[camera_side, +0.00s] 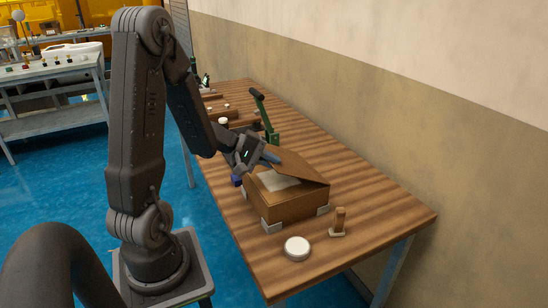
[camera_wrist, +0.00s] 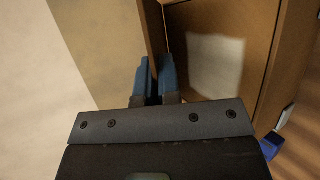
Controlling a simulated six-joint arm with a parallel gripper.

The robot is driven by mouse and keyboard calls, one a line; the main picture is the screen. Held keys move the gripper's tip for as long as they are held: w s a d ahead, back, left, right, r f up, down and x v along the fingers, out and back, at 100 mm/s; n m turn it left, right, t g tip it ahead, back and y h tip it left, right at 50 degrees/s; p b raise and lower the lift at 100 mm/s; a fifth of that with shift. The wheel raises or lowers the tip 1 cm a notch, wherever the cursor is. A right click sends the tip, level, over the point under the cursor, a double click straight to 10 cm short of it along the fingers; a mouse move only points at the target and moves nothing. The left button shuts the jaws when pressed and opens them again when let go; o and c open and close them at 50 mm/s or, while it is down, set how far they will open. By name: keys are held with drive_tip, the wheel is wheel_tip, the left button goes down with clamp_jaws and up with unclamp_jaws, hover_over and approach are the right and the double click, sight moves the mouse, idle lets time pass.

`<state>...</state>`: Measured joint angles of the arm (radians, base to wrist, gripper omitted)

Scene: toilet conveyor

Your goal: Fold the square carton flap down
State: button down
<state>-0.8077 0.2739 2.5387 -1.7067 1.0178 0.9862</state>
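The brown square carton (camera_side: 285,207) stands on the wooden table with pale material inside. Its flap (camera_side: 300,165) is raised and tilts over the opening, hinged along the right side. In the wrist view the flap (camera_wrist: 151,28) shows as a narrow brown panel beside the open carton (camera_wrist: 268,18). My gripper (camera_side: 270,157) is at the flap's far left corner. In the wrist view its blue fingers (camera_wrist: 156,78) are close together, with the flap's edge running down between them. The fingers hide the exact contact.
A white round lid (camera_side: 297,248) and a small wooden post on a base (camera_side: 338,222) stand in front of the carton. Grey corner blocks (camera_side: 272,227) sit at its base. A green lever (camera_side: 265,115) stands behind it. The wall runs along the right.

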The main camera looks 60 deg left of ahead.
idle(0.3)
drive_tip(key=c, duration=1.3)
unclamp_jaws()
drive_tip(key=v, duration=0.7)
drive_tip(key=shift+s+a+r, duration=0.1)
drive_tip(key=shift+s, duration=0.1)
